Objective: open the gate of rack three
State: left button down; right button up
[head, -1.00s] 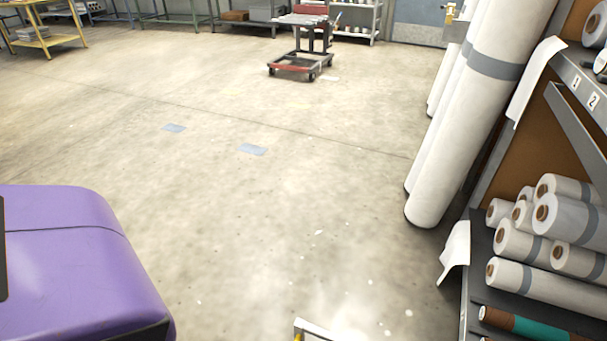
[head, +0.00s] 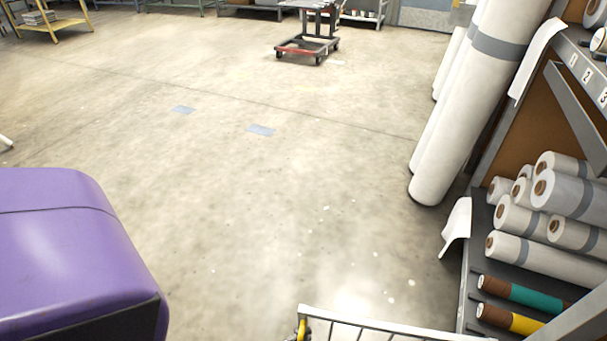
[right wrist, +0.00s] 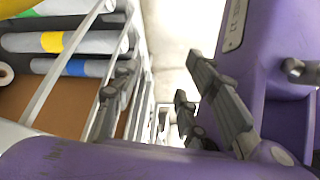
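The rack (head: 586,68) stands along the right side of the head view, with number labels 1, 2 and 3 on its top edge. A pale metal frame (head: 400,326) with a yellow part at its left corner juts out beside the rack at the bottom. It looks like a gate, but I cannot tell which rack it belongs to. A large purple part of mine fills the lower left; my left gripper's fingers cannot be made out. In the right wrist view my right gripper (right wrist: 158,88) has its grey fingers apart, with nothing seen held between them.
White rolls (head: 570,195) lie stacked on the rack, with teal-banded and yellow-banded rolls below. Tall wrapped rolls (head: 455,130) lean beside it. A red-and-grey cart (head: 306,48) stands at the back. The middle floor is clear. Banded rolls (right wrist: 58,42) also show in the right wrist view.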

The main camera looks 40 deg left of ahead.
pick_arm(q)
jog(key=shift+s+a+f, duration=0.1)
jog(key=shift+s+a, duration=0.2)
jog(key=shift+a, duration=0.4)
jog(key=c, duration=1.8)
grip_release()
jog(key=shift+d, duration=0.15)
jog(key=s, duration=1.2)
jog(key=shift+s, duration=0.1)
